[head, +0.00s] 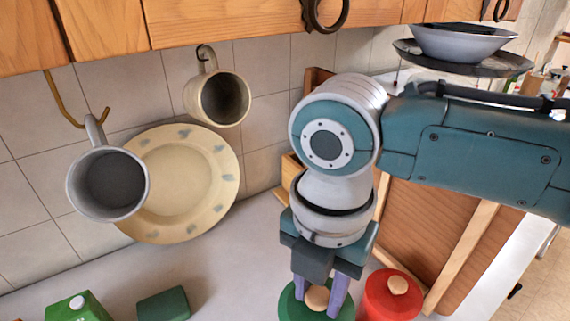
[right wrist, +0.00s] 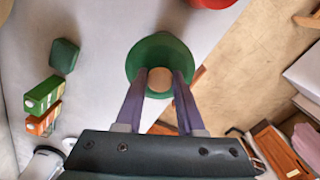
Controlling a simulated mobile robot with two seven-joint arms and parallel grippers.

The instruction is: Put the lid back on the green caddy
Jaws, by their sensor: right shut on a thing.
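My right gripper (head: 320,297) reaches straight down at the bottom of the head view, its two fingers closed on either side of a round wooden knob. The knob belongs to the green lid (head: 289,306), which is partly hidden by the fingers and cut off by the frame. In the right wrist view the gripper (right wrist: 159,82) holds the same knob, with the round green lid (right wrist: 150,52) beyond it. I cannot make out the green caddy's body separately from the lid, nor tell whether the lid touches it. My left gripper is not in view.
A red caddy (head: 378,306) with a wooden knob stands close to the right of the green lid. A dark green block (head: 163,305) and a green carton (head: 78,307) stand left. Mugs (head: 108,185) (head: 217,98) hang above the counter near a cream plate (head: 165,212). A wooden frame (head: 462,262) leans at right.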

